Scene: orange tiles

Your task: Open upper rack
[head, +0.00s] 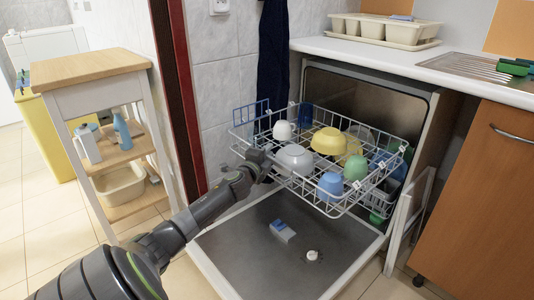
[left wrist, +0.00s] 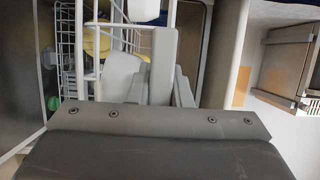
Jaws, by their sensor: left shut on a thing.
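The upper rack (head: 340,203) of the dishwasher is a white wire basket, pulled out over the lowered door (head: 245,248). It holds a yellow bowl, a pale grey bowl and several cups. My left gripper (head: 262,162) is at the rack's front left edge and is shut on its wire. In the left wrist view the rack's white wires (left wrist: 93,40) run up beside the grey fingers (left wrist: 150,75); the exact grip point is partly hidden. My right gripper does not show.
A dish tray (head: 385,41) stands on the white counter above. A wooden-topped cart (head: 92,68) with bottles and a basin is at the left. An orange-brown cabinet (head: 480,190) is at the right. Tiled floor is clear between cart and door.

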